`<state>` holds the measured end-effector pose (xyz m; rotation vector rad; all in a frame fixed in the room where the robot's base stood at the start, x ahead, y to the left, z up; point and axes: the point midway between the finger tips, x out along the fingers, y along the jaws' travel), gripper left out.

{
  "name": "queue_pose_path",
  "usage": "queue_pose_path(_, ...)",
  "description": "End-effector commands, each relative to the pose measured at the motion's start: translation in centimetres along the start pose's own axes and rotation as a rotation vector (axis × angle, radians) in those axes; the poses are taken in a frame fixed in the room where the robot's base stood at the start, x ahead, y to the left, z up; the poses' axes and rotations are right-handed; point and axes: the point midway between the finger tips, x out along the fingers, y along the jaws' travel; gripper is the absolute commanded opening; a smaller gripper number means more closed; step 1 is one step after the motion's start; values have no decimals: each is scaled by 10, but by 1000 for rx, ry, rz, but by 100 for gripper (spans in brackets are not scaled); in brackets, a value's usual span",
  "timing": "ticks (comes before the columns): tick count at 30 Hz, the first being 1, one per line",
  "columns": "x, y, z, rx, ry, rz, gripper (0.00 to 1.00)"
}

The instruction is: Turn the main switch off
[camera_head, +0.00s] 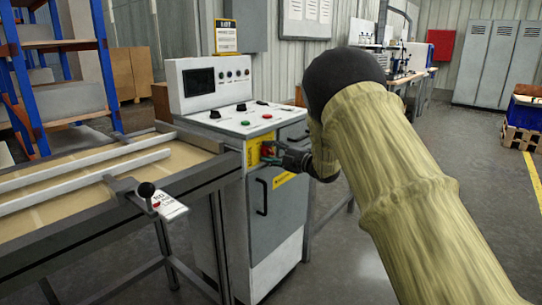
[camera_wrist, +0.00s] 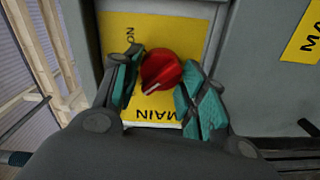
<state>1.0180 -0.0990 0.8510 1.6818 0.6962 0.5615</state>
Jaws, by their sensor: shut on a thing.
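The main switch is a red rotary knob (camera_wrist: 160,72) on a yellow plate (camera_wrist: 148,27) marked MAIN, with ON lettered on the plate's left side in the wrist view. A pale mark on the knob points to the lower left in that view. My gripper (camera_wrist: 158,86) has its teal finger pads on both sides of the knob and is shut on it. In the head view, my gripper (camera_head: 273,158) reaches the yellow plate (camera_head: 254,146) on the cabinet's side and partly hides the knob.
The grey control cabinet (camera_head: 276,215) has a sloped panel with buttons and a screen (camera_head: 199,81). A conveyor frame (camera_head: 110,210) with a black-knobbed lever (camera_head: 146,190) stands at its left. A door handle (camera_head: 262,197) is below the switch.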

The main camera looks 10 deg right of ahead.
Motion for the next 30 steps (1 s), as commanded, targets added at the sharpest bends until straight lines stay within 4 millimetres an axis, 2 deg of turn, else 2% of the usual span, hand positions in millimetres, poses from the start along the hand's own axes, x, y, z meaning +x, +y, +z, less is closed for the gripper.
queue_pose_path(17,0,-2,0,-32,0,-2,18)
queue_pose_path(18,0,-2,0,-32,0,-2,45)
queue_pose_path(21,0,-1,0,-32,0,-2,63)
queue_pose_path(30,0,-1,0,-32,0,-1,63)
